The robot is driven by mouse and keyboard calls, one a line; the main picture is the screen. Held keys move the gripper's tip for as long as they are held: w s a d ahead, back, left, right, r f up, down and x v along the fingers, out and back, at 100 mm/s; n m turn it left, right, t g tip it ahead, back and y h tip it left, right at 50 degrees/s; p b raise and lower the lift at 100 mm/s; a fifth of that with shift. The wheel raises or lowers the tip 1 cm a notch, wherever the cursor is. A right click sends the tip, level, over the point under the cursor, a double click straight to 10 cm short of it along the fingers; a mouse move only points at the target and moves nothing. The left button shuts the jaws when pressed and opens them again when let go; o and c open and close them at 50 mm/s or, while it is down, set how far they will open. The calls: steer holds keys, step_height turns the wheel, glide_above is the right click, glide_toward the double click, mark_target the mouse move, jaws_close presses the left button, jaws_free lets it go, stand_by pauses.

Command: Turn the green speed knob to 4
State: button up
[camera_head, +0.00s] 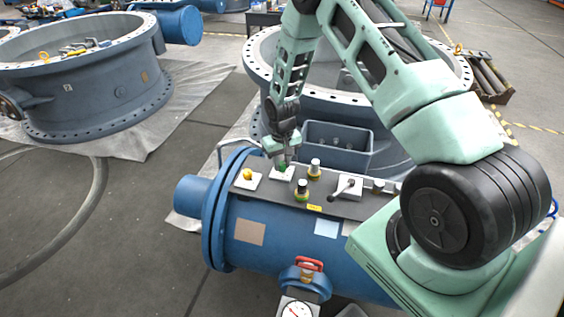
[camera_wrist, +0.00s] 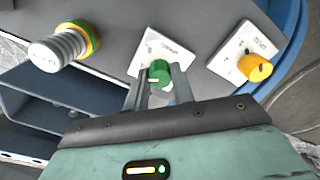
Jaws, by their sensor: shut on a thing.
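The green speed knob (camera_wrist: 159,72) sits on a white plate (camera_wrist: 149,50) on the grey panel, and a white mark shows on its near side. My gripper (camera_wrist: 158,80) is shut on the knob, with a finger on each side of it. In the head view the green knob (camera_head: 283,165) shows just below my gripper (camera_head: 284,158), which points down at the panel. The numbers around the knob are too small or hidden to read.
A yellow knob (camera_wrist: 255,67) on its own white plate stands beside the green one. A white-topped button with a yellow-green ring (camera_wrist: 66,45) stands on the other side. A lever (camera_head: 344,186) and a grey bin (camera_head: 338,148) are nearby.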

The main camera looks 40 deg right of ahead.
mark_target(282, 163)
steer(key=shift+n, duration=0.3)
steer(key=o, duration=1)
step_height(282, 163, up, 18)
steer(key=shift+f, duration=0.25)
stand_by(0.3)
